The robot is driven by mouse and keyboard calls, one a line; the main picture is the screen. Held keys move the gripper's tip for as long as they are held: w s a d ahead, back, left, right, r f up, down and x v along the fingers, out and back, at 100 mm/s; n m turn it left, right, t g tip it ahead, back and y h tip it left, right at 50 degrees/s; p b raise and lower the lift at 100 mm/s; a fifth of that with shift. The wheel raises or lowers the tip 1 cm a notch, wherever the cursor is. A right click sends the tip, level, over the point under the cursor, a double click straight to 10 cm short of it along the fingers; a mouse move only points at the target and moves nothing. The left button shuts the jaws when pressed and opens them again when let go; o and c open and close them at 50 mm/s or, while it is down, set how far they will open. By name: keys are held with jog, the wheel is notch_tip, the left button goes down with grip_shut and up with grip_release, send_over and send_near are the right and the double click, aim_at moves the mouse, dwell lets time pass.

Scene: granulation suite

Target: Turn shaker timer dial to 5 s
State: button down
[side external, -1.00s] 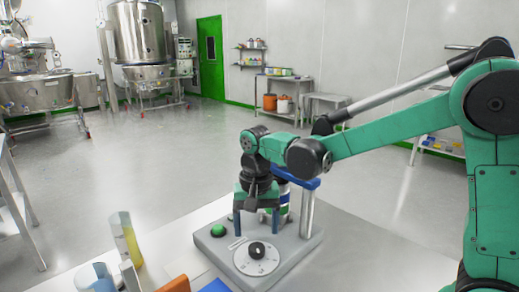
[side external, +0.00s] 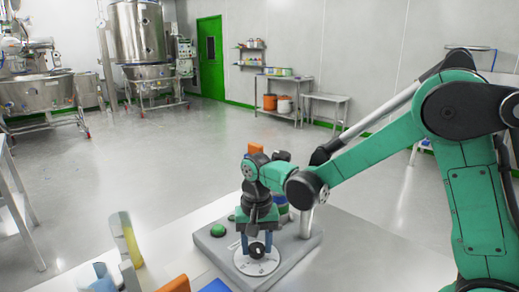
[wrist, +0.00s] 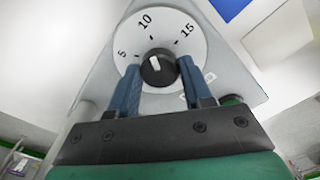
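The shaker timer dial is a white disc (wrist: 185,48) marked 5, 10 and 15, with a black knob (wrist: 158,70) at its centre. The knob's white pointer mark points roughly towards 10. The dial plate (side external: 248,267) also shows in the side external view on the shaker's grey base (side external: 285,262), with the knob (side external: 257,250) partly covered. My gripper (wrist: 159,67) points down over the dial, one blue finger on each side of the knob.
A green button (side external: 218,230) sits on the base left of my gripper. A metal post (side external: 306,220) rises behind it. A tube of yellow liquid (side external: 131,243), a blue container (side external: 102,280) and an orange object (side external: 175,284) stand at the front left. The table's right side is clear.

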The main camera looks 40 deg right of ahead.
aim_at(257, 247)
jog(key=shift+n, duration=0.3)
jog(key=n, duration=1.1)
dwell(0.6)
jog(key=shift+c, duration=1.8)
grip_release()
jog(key=shift+r, duration=2.85)
